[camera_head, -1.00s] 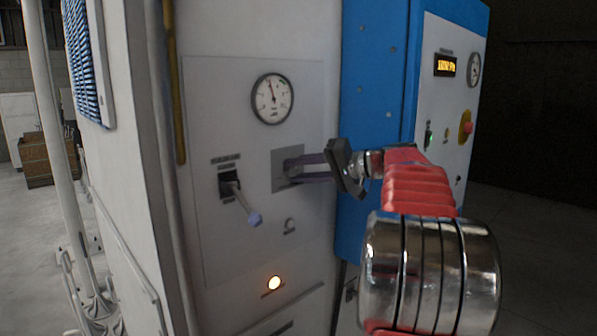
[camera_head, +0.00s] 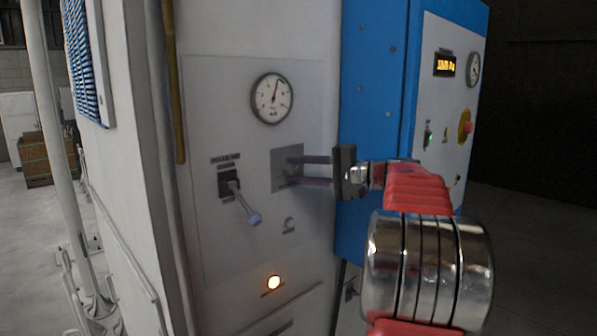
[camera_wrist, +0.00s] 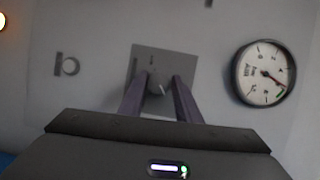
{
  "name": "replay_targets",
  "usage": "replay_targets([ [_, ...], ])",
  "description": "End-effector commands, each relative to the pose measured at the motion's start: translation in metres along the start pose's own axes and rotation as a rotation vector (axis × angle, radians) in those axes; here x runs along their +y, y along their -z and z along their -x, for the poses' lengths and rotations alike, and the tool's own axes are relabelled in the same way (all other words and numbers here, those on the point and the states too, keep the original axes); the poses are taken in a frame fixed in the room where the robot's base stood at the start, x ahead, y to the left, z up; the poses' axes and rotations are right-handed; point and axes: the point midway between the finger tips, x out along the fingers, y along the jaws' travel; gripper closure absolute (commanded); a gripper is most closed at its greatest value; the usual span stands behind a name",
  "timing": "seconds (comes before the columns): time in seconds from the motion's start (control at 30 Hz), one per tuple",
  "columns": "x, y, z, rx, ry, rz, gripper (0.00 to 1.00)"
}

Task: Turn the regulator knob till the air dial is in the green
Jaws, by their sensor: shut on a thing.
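My gripper (camera_head: 294,171) reaches the grey panel from the right, and its two dark fingers are shut on the regulator knob. In the wrist view the small grey knob (camera_wrist: 155,86) shows between the fingertips, with a white line on it. The knob sits on a square grey plate (camera_head: 279,180). The round air dial (camera_head: 272,98) is above the plate, and its needle points up and slightly right. The dial also shows at the right of the wrist view (camera_wrist: 262,73); its red needle tip lies close to a short green mark, but I cannot tell if it is inside.
A small round fitting (camera_head: 289,225) is below the plate, and a lit orange lamp (camera_head: 274,283) is lower down. A blue cabinet (camera_head: 375,115) stands close behind my gripper.

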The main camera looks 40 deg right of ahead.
Motion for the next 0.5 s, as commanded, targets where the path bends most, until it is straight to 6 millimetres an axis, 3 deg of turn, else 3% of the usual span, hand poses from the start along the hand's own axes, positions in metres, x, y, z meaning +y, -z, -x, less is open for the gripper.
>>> replay_targets([
  [0.1, 0.0032, 0.0028, 0.0012, 0.007, -0.004, -0.004, 0.92],
  [0.13, 0.0033, 0.0029, 0.0012, 0.008, -0.004, -0.004, 0.68],
  [0.37, 0.0020, 0.0016, 0.0007, 0.004, -0.003, -0.002, 0.51],
  [0.5, 0.0015, 0.0011, 0.0005, 0.003, -0.002, -0.001, 0.51],
])
